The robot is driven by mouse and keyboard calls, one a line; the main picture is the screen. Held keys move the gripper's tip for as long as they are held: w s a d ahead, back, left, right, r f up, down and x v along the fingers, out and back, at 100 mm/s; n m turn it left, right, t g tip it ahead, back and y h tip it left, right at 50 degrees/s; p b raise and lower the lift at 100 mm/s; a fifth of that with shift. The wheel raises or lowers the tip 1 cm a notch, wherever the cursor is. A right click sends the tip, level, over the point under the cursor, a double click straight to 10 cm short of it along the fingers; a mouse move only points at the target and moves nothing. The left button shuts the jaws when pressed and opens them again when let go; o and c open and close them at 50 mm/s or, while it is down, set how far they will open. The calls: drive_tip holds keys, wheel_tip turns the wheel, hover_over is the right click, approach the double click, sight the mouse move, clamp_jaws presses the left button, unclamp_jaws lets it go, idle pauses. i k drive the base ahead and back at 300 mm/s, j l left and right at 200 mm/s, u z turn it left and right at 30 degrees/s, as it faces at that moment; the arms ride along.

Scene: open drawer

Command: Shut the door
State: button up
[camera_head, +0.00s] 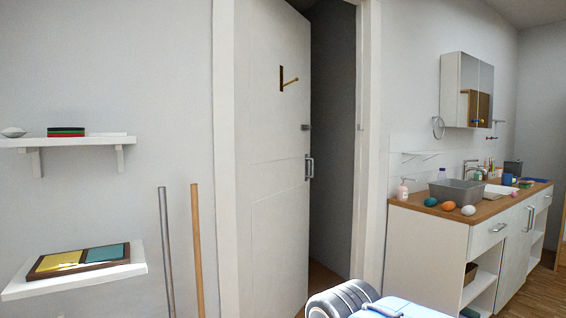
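A metal pull handle (309,168) is near the door's right edge. A dark plate with a brass lever (288,79) is higher up on the door. Part of my own arm, grey and blue, shows at the bottom centre, in front of the doorway. My gripper's fingers cannot be made out.
A counter (430,210) with a grey basin (458,192) and small items stands right of the doorway. Two poles (197,250) lean on the wall at left, near the frame. Two wall shelves (75,141) are further left. Wooden floor (535,295) is open at the lower right.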

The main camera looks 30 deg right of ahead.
sight(271, 39)
drive_tip(key=i+l+z, duration=0.2)
drive_tip(key=i+l, duration=0.45)
drive_tip(key=l, duration=0.15)
